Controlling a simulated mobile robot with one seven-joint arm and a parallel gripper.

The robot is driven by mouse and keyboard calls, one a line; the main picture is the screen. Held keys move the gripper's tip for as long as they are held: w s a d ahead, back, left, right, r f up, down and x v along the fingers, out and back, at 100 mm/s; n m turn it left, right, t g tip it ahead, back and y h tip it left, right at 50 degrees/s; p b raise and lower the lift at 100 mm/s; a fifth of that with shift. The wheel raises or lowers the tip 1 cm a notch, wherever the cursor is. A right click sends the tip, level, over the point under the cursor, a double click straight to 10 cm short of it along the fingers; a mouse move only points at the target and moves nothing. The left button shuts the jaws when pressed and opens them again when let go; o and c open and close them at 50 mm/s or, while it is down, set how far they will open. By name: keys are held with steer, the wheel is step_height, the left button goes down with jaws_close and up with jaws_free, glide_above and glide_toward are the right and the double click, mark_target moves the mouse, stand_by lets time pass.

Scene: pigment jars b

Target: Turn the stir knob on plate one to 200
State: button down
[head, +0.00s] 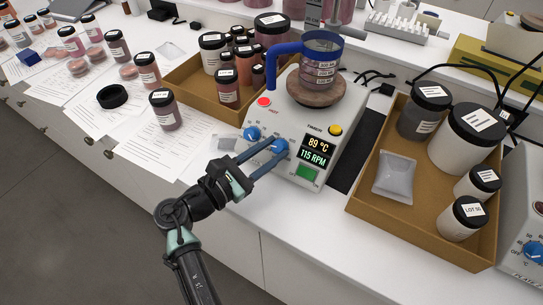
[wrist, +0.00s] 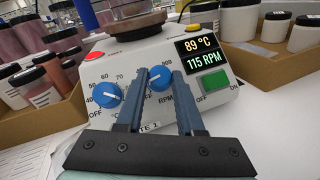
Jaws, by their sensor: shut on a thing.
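Plate one (head: 311,132) is a grey hot plate with a red button, a green switch and two blue knobs. Its display (head: 318,151) reads 89 °C and 115 RPM, as it does in the wrist view (wrist: 202,50). The stir knob (head: 280,145), marked RPM, is the right one; in the wrist view (wrist: 159,78) its white pointer line shows. My gripper (head: 277,148) is shut on the stir knob, one finger on each side, as the wrist view also shows (wrist: 160,82). The heat knob (wrist: 106,94) sits just left of the fingers.
A beaker (head: 321,57) with a blue band stands on the plate's round top. Cardboard trays with jars flank it, left (head: 196,97) and right (head: 363,207). Part of another plate (head: 523,235) shows at the right edge. Papers and jars cover the left bench.

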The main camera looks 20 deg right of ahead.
steer(key=shift+w+m+g+b, duration=0.2)
steer(key=shift+m+g+b, duration=0.65)
steer(key=shift+m+g, duration=1)
steer(key=shift+m, duration=0.45)
steer(key=c, duration=0.5)
jaws_free()
steer(key=b+v, duration=0.1)
steer(key=v, duration=1.2)
steer(key=shift+s, duration=0.15)
